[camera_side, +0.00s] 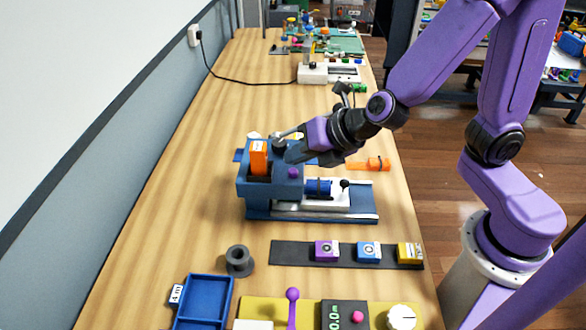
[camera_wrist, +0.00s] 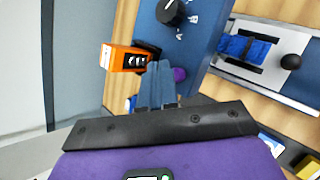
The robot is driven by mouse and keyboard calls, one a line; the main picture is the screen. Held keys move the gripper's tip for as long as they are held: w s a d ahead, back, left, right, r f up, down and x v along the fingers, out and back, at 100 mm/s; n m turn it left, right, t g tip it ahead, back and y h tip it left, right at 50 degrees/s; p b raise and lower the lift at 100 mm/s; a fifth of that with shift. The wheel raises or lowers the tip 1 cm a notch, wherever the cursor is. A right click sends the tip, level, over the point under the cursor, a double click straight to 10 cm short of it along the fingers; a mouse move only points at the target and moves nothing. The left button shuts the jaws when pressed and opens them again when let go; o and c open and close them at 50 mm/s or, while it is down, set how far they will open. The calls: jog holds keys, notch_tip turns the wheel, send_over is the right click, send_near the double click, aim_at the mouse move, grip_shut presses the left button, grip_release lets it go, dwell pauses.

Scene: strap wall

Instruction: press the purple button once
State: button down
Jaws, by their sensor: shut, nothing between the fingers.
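The purple button (camera_side: 293,173) is a small round knob on the blue housing (camera_side: 262,187) of the machine in the middle of the bench. In the wrist view the purple button (camera_wrist: 179,74) shows just right of the fingertips, partly hidden by them. My gripper (camera_side: 291,156) is shut and empty. Its fingertips are close to the button, above it in the side view picture. In the wrist view my gripper (camera_wrist: 156,68) points down at the blue housing. I cannot tell whether the fingers touch the housing or the button.
An orange switch block (camera_side: 258,158) stands on the housing left of my fingers, and a black dial (camera_wrist: 171,11) lies beyond them. A purple block (camera_side: 326,250) and a purple-balled lever (camera_side: 292,295) are nearer the camera.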

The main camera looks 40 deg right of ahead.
jog(key=shift+r, duration=0.2)
jog(key=shift+r, duration=2.4)
jog(key=s+d+f+m+g+h, duration=0.1)
jog(key=s+d+m+g, duration=0.3)
jog(key=s+m, duration=0.5)
jog(key=s+d+f+m+g+h, duration=0.1)
jog(key=s+d+m+g, duration=0.3)
jog(key=s+d+m, duration=0.4)
jog(key=s+f+m, duration=0.1)
jog(key=s, duration=0.2)
jog(key=shift+s+d+f+m+h, duration=0.25)
jog(key=shift+d+f+m+h, duration=0.05)
jog(key=shift+f+h, duration=0.1)
